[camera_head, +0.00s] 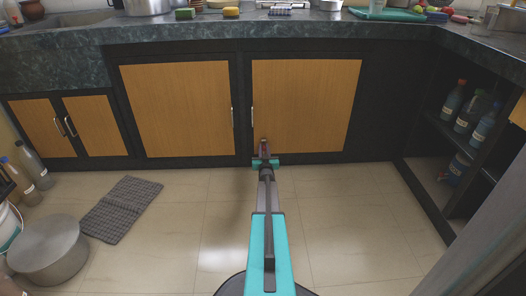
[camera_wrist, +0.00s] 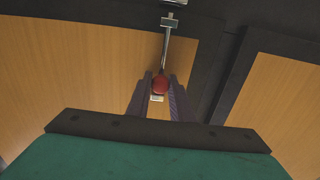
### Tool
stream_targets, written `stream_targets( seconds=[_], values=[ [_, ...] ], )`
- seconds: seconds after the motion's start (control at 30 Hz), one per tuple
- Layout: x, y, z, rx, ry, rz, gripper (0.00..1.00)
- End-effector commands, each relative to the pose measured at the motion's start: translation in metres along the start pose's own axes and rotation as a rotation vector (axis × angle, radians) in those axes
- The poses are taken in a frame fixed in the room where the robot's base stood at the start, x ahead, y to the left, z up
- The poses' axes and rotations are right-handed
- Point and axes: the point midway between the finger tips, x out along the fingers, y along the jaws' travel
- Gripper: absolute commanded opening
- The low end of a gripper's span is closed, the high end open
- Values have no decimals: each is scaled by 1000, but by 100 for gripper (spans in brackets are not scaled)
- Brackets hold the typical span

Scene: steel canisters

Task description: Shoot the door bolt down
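The door bolt shows in the wrist view as a slim metal rod (camera_wrist: 166,48) running through a bracket (camera_wrist: 170,22), with a red knob (camera_wrist: 160,84) at its near end. My gripper (camera_wrist: 160,86) has its two dark fingers on either side of the knob, spaced about the knob's width. Whether they press on it I cannot tell. In the head view my gripper (camera_head: 263,143) is at the lower left of the right wooden cabinet door (camera_head: 308,100).
The left cabinet door (camera_head: 178,105) is closed beside it. A stone counter (camera_head: 300,33) juts out above. Open shelves with bottles (camera_head: 468,112) stand at the right. A steel pot (camera_head: 48,252) and a dark mat (camera_head: 122,208) lie on the floor at left. The middle floor is clear.

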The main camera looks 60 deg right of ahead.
Motion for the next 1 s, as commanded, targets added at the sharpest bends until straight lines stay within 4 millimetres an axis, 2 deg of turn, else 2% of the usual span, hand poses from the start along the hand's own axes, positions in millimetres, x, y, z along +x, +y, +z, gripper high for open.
stream_targets(
  seconds=[0.23,0.53,0.87,0.9,1.0],
  values=[
    [0,2,6,2,-2,3,0],
    [1,3,41,1,-3,4,0],
    [0,4,46,2,-5,6,0],
    [0,4,47,2,-6,6,23],
    [0,3,46,2,-5,5,38]
  ],
)
